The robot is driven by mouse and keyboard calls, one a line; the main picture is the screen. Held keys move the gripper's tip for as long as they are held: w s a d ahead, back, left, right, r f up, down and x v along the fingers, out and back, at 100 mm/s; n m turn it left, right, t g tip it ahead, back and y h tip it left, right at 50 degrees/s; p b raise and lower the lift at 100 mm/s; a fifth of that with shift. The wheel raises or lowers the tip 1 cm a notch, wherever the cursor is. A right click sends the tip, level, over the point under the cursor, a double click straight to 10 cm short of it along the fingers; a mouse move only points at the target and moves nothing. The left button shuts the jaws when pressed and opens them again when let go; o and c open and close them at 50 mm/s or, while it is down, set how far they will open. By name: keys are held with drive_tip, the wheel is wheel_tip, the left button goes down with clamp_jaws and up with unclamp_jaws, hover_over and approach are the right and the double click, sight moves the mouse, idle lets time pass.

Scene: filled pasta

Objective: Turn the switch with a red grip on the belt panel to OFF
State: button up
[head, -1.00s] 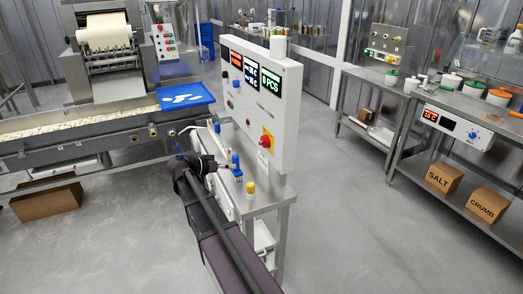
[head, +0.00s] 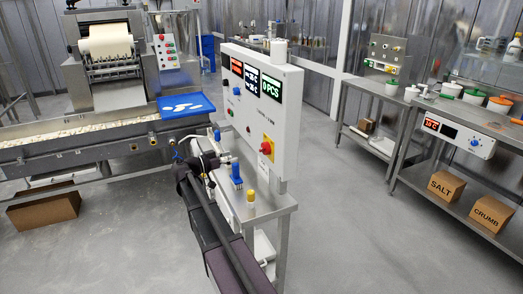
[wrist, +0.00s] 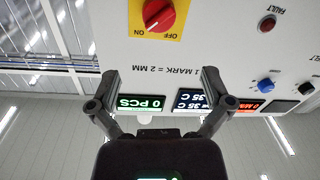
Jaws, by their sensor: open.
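The switch with a red grip (head: 267,147) sits on a yellow plate low on the right side of the white belt panel (head: 288,110). In the wrist view, which is upside down, the red grip (wrist: 158,14) is cut by the top edge. ON is printed at the plate's lower left and OFF at its lower right; the grip lies slanted. My gripper (wrist: 158,82) is open and empty, its fingers spread below the switch in the picture, apart from it. In the head view my gripper (head: 226,159) is left of the switch, in front of the panel.
The panel also carries a blue knob (wrist: 265,86), a red FAULT lamp (wrist: 267,23) and lit displays (wrist: 146,103). Below it, a blue-handled item (head: 236,170) and a yellow-capped item (head: 251,194) stand on the steel stand. Floor right of the stand is clear.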

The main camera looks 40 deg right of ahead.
sight(261, 149)
drive_tip(key=d, duration=0.4)
drive_tip(key=s+d, duration=0.1)
drive_tip(key=d, duration=0.3)
drive_tip(key=s+d, duration=0.1)
drive_tip(key=d, duration=0.4)
drive_tip(key=shift+s+d, duration=0.1)
drive_tip(key=shift+s, duration=0.05)
drive_tip(key=c, duration=1)
drive_tip(key=shift+c, duration=0.2)
